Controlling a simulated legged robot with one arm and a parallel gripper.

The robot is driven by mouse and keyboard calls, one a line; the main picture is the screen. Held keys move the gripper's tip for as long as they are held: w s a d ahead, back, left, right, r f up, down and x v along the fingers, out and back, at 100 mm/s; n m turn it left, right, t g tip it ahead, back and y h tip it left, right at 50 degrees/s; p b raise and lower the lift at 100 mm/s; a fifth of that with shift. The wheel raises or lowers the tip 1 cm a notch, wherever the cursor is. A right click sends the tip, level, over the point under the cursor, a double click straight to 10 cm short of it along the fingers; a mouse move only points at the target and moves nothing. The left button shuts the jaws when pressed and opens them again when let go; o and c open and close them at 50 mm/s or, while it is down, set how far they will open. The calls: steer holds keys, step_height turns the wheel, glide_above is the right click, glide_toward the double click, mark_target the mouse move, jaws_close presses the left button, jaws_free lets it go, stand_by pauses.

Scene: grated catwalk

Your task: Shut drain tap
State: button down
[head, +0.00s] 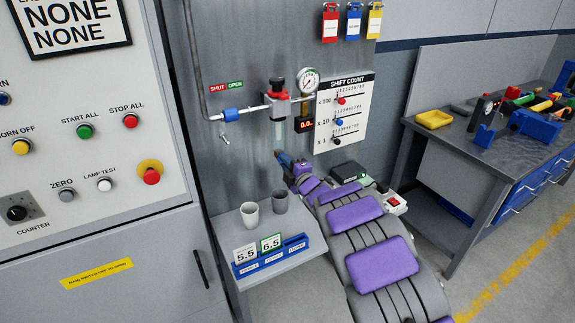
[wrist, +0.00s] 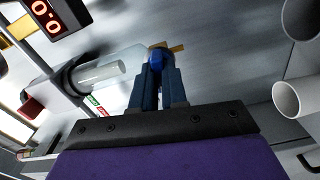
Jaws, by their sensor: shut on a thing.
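The drain tap (wrist: 157,57) shows in the wrist view as a small blue body with a brass-coloured piece sticking out to the right. It sits at the end of a clear bowl (wrist: 133,66). My gripper (wrist: 160,78) is shut on the tap, its two blue fingers close together with the blue part between their tips. In the head view my gripper (head: 281,156) reaches up under the clear bowl (head: 279,133) of the red-and-grey air unit (head: 279,106). There the tap is too small and covered to make out.
A pressure gauge (head: 308,79) and a shift count board (head: 343,110) are right of the unit. A blue pipe valve (head: 232,115) with a lever is left, below a SHUT/OPEN label (head: 226,86). Two cups, the white one (head: 250,215) nearer, stand on a shelf (head: 301,262) beside my arm.

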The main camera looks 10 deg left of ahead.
steer(key=shift+a+f+n, duration=0.1)
steer(key=shift+f+n, duration=0.05)
steer(key=shift+n, duration=0.65)
steer(key=c, duration=1.3)
jaws_free()
steer(key=shift+o, duration=0.7)
steer(key=shift+a, duration=0.2)
steer(key=p+v, duration=0.3)
steer(key=v, duration=1.4)
